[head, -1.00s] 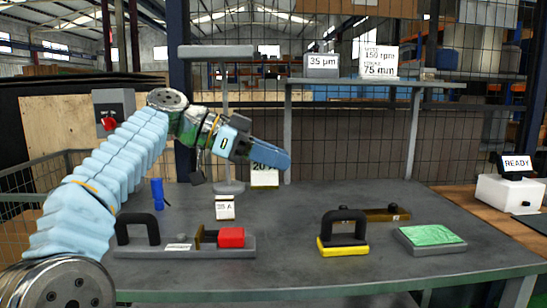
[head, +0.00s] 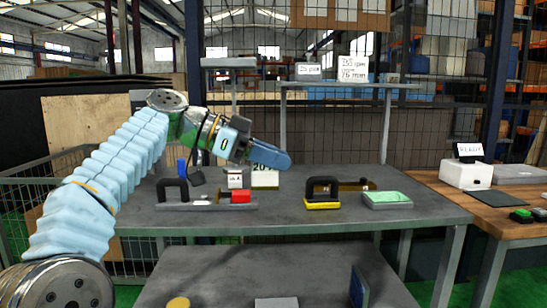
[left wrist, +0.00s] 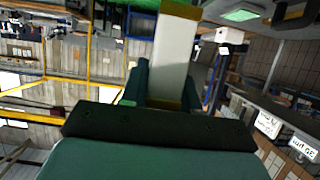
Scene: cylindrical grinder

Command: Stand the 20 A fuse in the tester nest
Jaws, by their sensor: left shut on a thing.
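My left gripper (head: 275,160) is at the middle of the head view, shut on a white fuse (head: 265,179) marked 20. The fuse hangs below the fingers, raised in front of the grey bench (head: 420,212). In the left wrist view the fuse (left wrist: 174,60) is a white body with yellow-brown ends between the fingers. A white box with a sign that seems to read READY (head: 466,173) stands on the wooden bench at right. I cannot make out the tester nest for sure. My right gripper is not in view.
Another white labelled fuse (head: 235,180), a black-handled fixture with a red block (head: 241,197), a yellow-based fixture (head: 321,205) and a green-topped tray (head: 387,199) are on the grey bench. A dark mat (head: 498,198) and green button (head: 522,214) are on the wooden bench (head: 432,180). A lower grey surface (head: 270,270) lies nearer.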

